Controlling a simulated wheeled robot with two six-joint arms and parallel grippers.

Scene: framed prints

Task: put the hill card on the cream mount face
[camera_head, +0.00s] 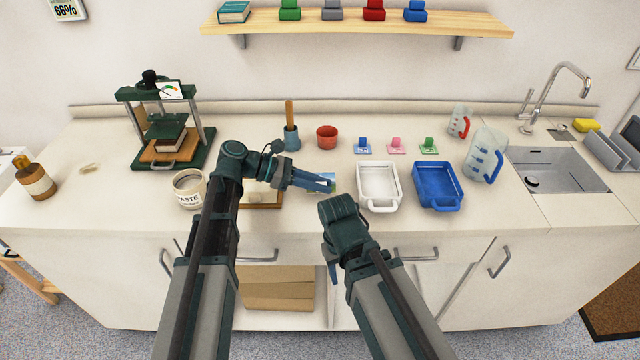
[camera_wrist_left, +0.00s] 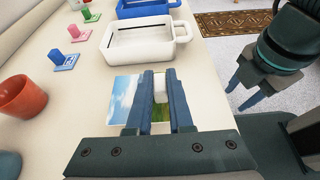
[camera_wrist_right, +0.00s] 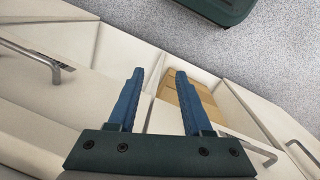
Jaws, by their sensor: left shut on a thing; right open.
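The hill card (camera_wrist_left: 124,96), printed with blue sky, white cloud and green ground, lies flat under my left gripper (camera_wrist_left: 160,85) in the left wrist view. That gripper is shut on it by a small white block between the fingers. In the head view a strip of the card (camera_head: 329,176) shows at the fingertips, left of the white tray. A wood-edged board with a pale face (camera_head: 262,196) lies behind my left forearm, mostly hidden; I cannot tell if this is the cream mount. My right gripper (camera_wrist_right: 157,75) is open and empty, in front of the counter edge.
A white tray (camera_head: 379,204) and a blue tray (camera_head: 437,206) stand right of the card. A paste jar (camera_head: 189,190), red cup (camera_head: 327,137) and green press (camera_head: 163,150) stand left and behind. Several small coloured stamps line up behind the trays. The sink is at far right.

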